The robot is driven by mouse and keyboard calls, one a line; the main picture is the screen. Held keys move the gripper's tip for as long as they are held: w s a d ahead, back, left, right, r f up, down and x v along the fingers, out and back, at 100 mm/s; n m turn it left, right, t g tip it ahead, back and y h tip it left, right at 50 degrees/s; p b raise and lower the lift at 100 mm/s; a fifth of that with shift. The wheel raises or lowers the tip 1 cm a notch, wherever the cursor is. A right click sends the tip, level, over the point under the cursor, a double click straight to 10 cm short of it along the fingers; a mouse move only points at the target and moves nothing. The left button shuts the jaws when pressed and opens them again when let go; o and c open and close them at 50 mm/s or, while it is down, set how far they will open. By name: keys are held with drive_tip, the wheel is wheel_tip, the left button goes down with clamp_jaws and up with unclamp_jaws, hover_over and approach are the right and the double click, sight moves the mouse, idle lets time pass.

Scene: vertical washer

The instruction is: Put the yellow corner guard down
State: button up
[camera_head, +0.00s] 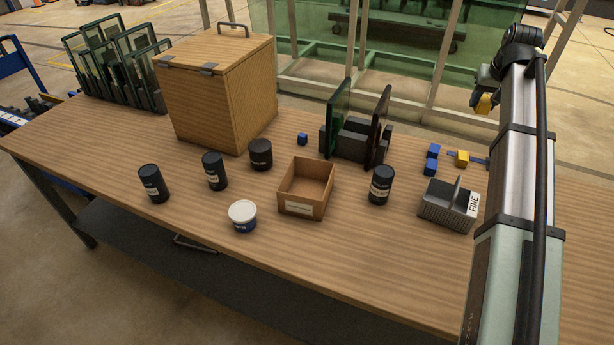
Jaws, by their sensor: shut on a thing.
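My gripper (481,101) is at the upper right, raised above the back of the table. It is shut on a yellow corner guard (485,104), a small block that hangs clear of the tabletop. The fingers are small and dark here, so their exact grip is hard to see. A second small yellow block (462,158) lies on the table below, beside blue blocks (432,164) and a thin blue strip that runs behind my arm.
A grey bin marked FINE (446,206), a black canister (381,185), an open cardboard box (306,205) and a rack with upright glass panes (352,147) stand nearby. A wooden box (228,95) is farther left. The front of the wooden table (370,270) is clear.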

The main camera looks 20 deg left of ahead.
drive_tip(key=s+a+n+y, duration=0.1)
drive_tip(key=s+a+n, duration=0.1)
drive_tip(key=s+a, duration=0.85)
drive_tip(key=s+a+n+g+y, duration=0.1)
drive_tip(key=s+a+n, duration=0.2)
drive_tip(key=s+a, duration=0.75)
drive_tip(key=s+a+n+y, duration=0.15)
drive_tip(key=s+a, duration=0.35)
drive_tip(key=a, duration=1.1)
wheel_tip(320, 180, down, 15)
drive_tip(key=shift+n+h, duration=0.35)
drive_tip(key=shift+h, duration=0.1)
drive_tip(key=shift+f, duration=0.65)
drive_tip(key=o, duration=1)
drive_tip(key=shift+r, duration=0.1)
